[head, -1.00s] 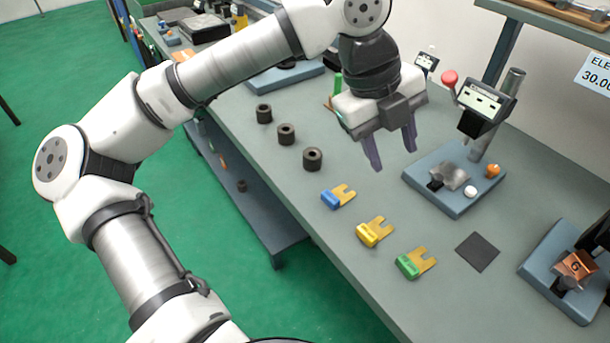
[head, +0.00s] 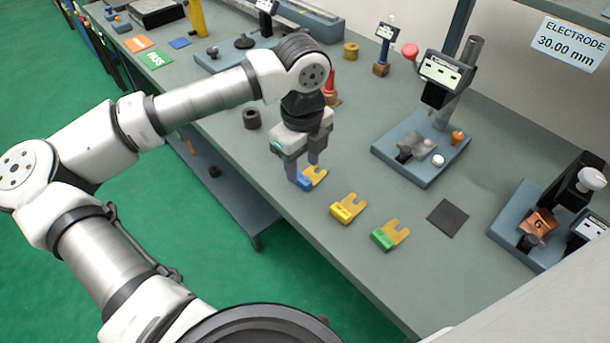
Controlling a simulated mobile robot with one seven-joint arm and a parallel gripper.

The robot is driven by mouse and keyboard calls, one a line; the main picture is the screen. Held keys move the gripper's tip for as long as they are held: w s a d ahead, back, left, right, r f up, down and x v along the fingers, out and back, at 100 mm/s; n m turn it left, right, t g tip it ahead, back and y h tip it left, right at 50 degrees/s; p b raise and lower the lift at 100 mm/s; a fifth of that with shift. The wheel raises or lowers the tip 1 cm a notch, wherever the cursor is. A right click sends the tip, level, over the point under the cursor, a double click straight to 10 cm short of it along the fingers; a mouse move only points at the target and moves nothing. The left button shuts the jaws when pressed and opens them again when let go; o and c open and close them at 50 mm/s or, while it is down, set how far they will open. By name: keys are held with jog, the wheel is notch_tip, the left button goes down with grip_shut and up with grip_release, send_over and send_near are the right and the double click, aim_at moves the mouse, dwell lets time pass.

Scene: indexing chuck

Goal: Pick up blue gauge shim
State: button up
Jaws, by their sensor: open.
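The blue gauge shim (head: 316,175) lies on the grey bench, with a blue block end and a yellow forked plate. My gripper (head: 304,184) is open and points down right at it, its fingers at the blue end. One finger partly hides the blue block. I cannot tell whether the fingers touch it.
A yellow shim (head: 347,208) and a green shim (head: 390,235) lie to the right along the front edge. A dark square pad (head: 447,218) is beyond them. A blue-based gauge stand (head: 421,150) stands behind. A black ring (head: 252,118) sits left of my gripper.

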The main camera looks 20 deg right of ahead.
aim_at(304, 180)
jog(key=shift+d+f+p, duration=0.1)
jog(key=shift+f+p, duration=0.55)
jog(key=shift+f, duration=1.5)
jog(key=shift+c, duration=0.2)
grip_shut()
